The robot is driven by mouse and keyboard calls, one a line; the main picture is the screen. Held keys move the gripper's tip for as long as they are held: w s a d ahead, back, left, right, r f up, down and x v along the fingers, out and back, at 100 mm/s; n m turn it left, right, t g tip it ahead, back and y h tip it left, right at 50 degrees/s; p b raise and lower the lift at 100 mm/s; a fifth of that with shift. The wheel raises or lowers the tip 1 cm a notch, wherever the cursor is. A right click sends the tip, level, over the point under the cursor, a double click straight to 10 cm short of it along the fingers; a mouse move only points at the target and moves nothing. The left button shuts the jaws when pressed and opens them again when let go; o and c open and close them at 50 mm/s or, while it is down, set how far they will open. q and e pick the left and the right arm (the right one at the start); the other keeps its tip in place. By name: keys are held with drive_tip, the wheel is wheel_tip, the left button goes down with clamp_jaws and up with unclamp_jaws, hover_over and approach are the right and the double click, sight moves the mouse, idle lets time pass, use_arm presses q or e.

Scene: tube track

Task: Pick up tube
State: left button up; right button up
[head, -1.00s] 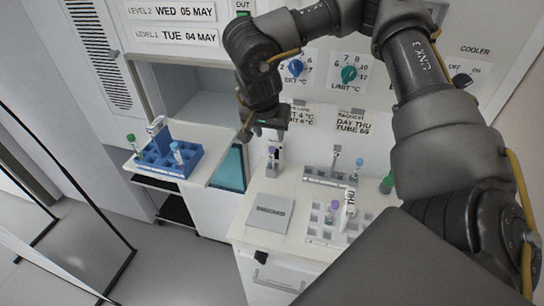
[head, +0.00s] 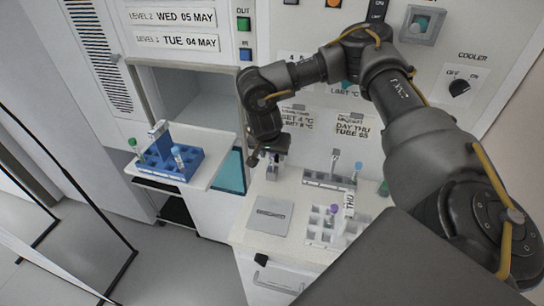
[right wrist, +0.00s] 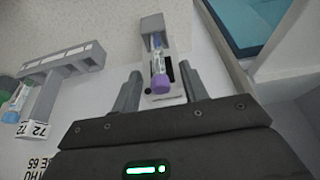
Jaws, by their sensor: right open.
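My right gripper (head: 267,160) is low over the left back of the white counter in the head view. Another purple-capped tube (head: 333,211) is in the white rack (head: 318,238). My left gripper is not in view.
A blue rack (head: 165,164) with green- and blue-capped tubes stands on a shelf at left. A grey rack (head: 325,181) and a green-capped tube (head: 384,188) are right of my gripper. A flat grey plate (head: 270,215) lies in front. The wall panel is close behind.

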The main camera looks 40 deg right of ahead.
drive_tip(key=shift+f, duration=0.25)
drive_tip(key=shift+c, duration=0.3)
drive_tip(key=c, duration=0.8)
drive_tip(key=shift+w+r, duration=0.1)
drive_tip(key=shift+r, duration=0.1)
drive_tip(key=shift+r+b, duration=0.3)
drive_tip(key=shift+r, duration=0.2)
drive_tip(key=s+a+r+b, duration=0.1)
drive_tip(key=s+a+r, duration=0.2)
drive_tip(key=r, duration=0.1)
drive_tip(key=s+a+r+b, duration=0.1)
drive_tip(key=s+a+r, duration=0.2)
drive_tip(key=s+a+r+b, duration=0.1)
drive_tip(key=s+a+r, duration=0.2)
drive_tip(key=s+r, duration=0.1)
drive_tip(key=shift+a+r, duration=0.35)
drive_tip(key=shift+a, duration=0.05)
